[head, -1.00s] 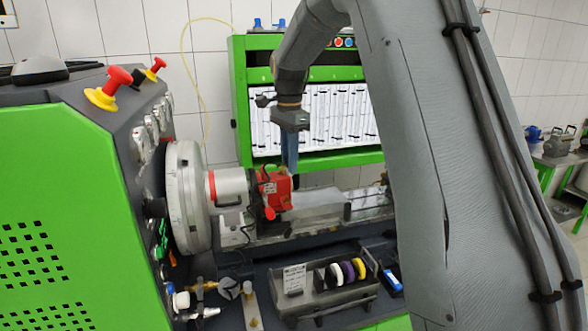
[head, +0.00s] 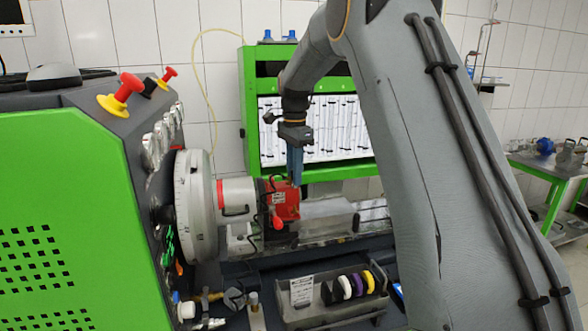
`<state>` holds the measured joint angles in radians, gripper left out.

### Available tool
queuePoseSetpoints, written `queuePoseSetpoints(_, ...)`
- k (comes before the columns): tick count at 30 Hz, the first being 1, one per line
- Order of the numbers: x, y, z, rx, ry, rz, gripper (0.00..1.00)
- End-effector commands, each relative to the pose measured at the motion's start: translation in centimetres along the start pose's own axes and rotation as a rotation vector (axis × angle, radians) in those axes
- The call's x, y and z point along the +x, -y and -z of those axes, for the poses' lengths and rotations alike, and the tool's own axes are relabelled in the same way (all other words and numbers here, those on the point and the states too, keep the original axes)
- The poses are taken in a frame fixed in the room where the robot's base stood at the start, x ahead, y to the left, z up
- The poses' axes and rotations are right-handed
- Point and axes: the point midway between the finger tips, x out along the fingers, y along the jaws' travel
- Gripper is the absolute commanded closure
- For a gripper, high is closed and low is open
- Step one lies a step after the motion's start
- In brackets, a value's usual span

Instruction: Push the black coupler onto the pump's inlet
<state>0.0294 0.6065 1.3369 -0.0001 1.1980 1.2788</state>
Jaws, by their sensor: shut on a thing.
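The red pump (head: 284,209) is mounted against the white cylindrical housing of the green test bench, left of the picture's middle, with a red-tipped lever on its front. My gripper (head: 296,181) points straight down at the pump's upper right side, close to it. It is shut on a small dark piece, which looks like the black coupler. The piece is mostly hidden by the fingers and the pump. The pump's inlet cannot be made out, and I cannot tell whether the coupler touches it.
The green bench housing (head: 60,190) with its large round flange (head: 194,205) stands close on the left. A green-framed cabinet of glass tubes (head: 335,125) is behind my gripper. A tray with white, purple and yellow rings (head: 335,317) sits below. A side table (head: 545,166) is far right.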

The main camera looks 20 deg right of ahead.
Motion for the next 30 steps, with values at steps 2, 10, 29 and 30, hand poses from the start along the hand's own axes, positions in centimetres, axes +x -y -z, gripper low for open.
queuePoseSetpoints(2,1.7,0.0,0.0,0.0,0.001,-0.002,1.0)
queuePoseSetpoints(10,5.0,0.0,0.0,0.0,0.0,0.0,1.0)
queuePoseSetpoints(29,5.4,0.0,0.0,0.0,0.0,0.0,1.0)
queuePoseSetpoints(30,5.4,0.0,0.0,0.0,0.0,0.0,1.0)
